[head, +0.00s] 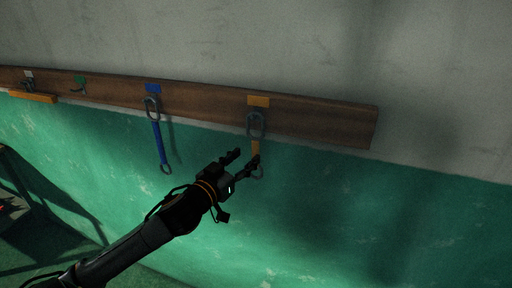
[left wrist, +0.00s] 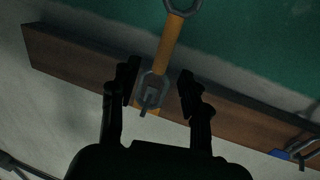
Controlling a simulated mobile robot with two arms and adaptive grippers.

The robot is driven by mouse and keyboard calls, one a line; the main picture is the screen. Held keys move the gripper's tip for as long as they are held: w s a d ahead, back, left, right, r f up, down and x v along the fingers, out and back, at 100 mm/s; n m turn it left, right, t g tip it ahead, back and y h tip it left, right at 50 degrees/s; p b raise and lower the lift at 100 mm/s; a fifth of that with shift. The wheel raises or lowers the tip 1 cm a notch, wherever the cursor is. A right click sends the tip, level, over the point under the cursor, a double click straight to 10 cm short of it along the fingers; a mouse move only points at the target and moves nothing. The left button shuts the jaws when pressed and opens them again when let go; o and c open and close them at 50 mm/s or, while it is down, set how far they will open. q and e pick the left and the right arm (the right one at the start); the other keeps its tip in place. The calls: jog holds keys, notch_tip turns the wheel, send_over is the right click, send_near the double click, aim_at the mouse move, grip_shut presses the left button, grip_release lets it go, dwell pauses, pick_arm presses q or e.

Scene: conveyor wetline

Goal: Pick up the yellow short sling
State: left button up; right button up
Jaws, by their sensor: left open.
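The yellow short sling (head: 255,147) hangs from a hook under a yellow-orange tag (head: 259,101) near the right end of the wooden board. It has a grey metal link at the top and a ring at the bottom. In the left wrist view the sling's strap (left wrist: 170,38) runs upward in the picture to its ring. My left gripper (head: 246,158) is open in front of the sling, partly covering its lower part. In the left wrist view the open fingers (left wrist: 158,80) appear on either side of the metal link, with no clear contact. My right gripper is not in view.
The wooden board (head: 330,123) runs along a grey and green wall. A blue sling (head: 160,145) hangs left of the yellow one. Further left are a hook under a green tag (head: 80,79) and an orange bar (head: 33,97). The wall right of the sling is clear.

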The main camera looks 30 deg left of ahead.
aim_at(253, 149)
pick_arm(q)
jog(key=shift+w+a, duration=0.1)
jog(key=shift+w, duration=0.95)
jog(key=shift+w+r+p, duration=0.1)
jog(key=shift+w+p, duration=0.15)
jog(key=shift+p, duration=0.15)
jog(key=w, duration=0.1)
jog(key=w+p, duration=0.1)
jog(key=w, duration=0.1)
jog(key=w+p, duration=0.1)
jog(key=shift+w+a, duration=0.15)
jog(key=shift+a, duration=0.1)
jog(key=shift+w+f, duration=0.2)
jog(key=shift+f, duration=0.05)
grip_shut()
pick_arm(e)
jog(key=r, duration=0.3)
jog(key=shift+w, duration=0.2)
